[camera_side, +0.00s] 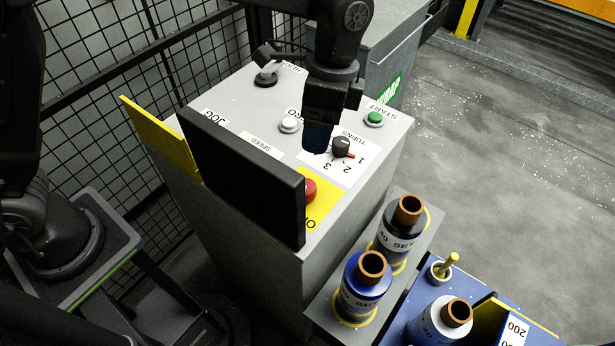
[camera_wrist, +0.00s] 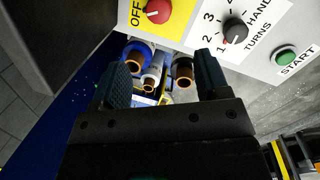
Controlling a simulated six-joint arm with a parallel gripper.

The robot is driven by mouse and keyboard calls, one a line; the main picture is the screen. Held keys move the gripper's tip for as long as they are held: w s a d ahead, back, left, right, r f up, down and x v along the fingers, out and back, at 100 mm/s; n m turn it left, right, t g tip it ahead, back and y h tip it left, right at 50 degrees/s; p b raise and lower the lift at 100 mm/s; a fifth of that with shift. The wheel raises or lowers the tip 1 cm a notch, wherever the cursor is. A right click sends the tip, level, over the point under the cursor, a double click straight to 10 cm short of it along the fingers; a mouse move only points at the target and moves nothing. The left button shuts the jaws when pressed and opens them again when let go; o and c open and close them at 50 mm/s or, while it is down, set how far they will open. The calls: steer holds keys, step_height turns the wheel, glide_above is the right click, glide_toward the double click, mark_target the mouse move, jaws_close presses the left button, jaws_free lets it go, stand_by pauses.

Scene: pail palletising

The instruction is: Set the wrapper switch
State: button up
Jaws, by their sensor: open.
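The TURNS switch is a dark round knob (camera_side: 341,145) with a red pointer on the grey console top (camera_side: 375,165). Its pointer is at the 1. The knob also shows in the wrist view (camera_wrist: 236,29), again with the red mark by the 1 of a dial numbered 1 to 4. My gripper (camera_side: 318,143) is above the console, just left of the knob in the side view. In the wrist view its two fingers (camera_wrist: 162,62) are apart with nothing held between them, and the knob lies beyond the right finger. The side view hides the exact fingertip gap.
A red knob (camera_side: 310,190) on a yellow OFF plate, a green START button (camera_side: 375,118) and a white button (camera_side: 289,125) are near. A black panel (camera_side: 245,175) stands upright at left.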

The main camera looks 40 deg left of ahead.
steer(key=s+f+m, duration=0.1)
steer(key=f+m, duration=0.1)
steer(key=f, duration=0.2)
steer(key=f+m+t, duration=0.1)
steer(key=f+m, duration=0.2)
steer(key=f, duration=0.2)
steer(key=s+f+m+t, duration=0.1)
steer(key=f+m, duration=0.2)
steer(key=f, duration=0.1)
steer(key=shift+s+a+f+h, duration=0.3)
steer(key=shift+a, duration=0.1)
steer(key=c, duration=0.9)
steer(key=shift+n, duration=1.5)
steer(key=o, duration=0.9)
